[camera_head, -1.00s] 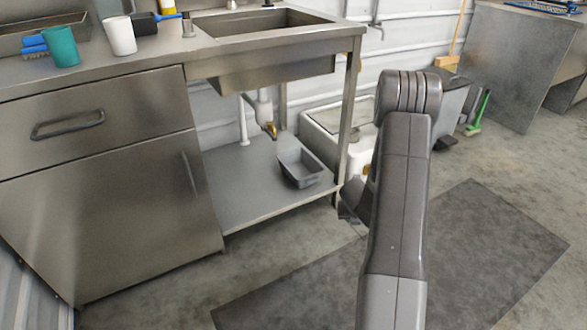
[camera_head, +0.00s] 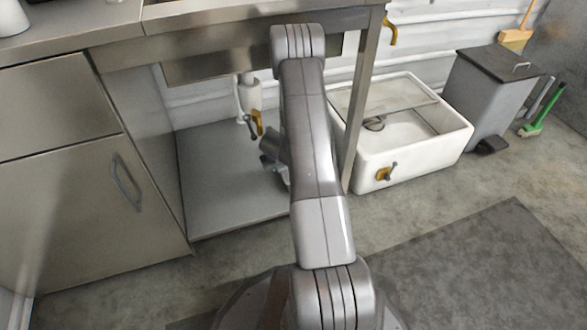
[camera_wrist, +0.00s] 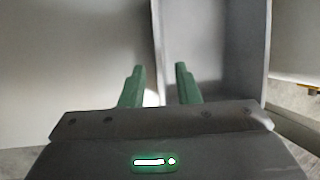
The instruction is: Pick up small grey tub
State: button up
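The small grey tub (camera_wrist: 218,45) fills the upper right of the wrist view, seen from above into its open inside. My gripper (camera_wrist: 158,75) has its two green fingers apart, with the tub's left wall running between them. The left finger is outside the tub and the right finger appears over its inside. I cannot tell whether either finger touches the wall. In the head view my arm reaches to the lower shelf (camera_head: 225,205) under the sink and hides nearly all of the tub and the fingers.
A sink-bench leg (camera_head: 357,115) stands just right of my arm. A white floor basin (camera_head: 425,150) and a grey pedal bin (camera_head: 490,95) are further right. A steel cabinet (camera_head: 75,190) stands left. The bench top and drain pipe (camera_head: 250,92) are close above and behind.

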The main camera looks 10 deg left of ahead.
jog(key=x, duration=0.3)
jog(key=b+x, duration=0.1)
jog(key=x, duration=0.2)
jog(key=shift+w+f, duration=0.15)
jog(key=shift+w, duration=0.2)
grip_shut()
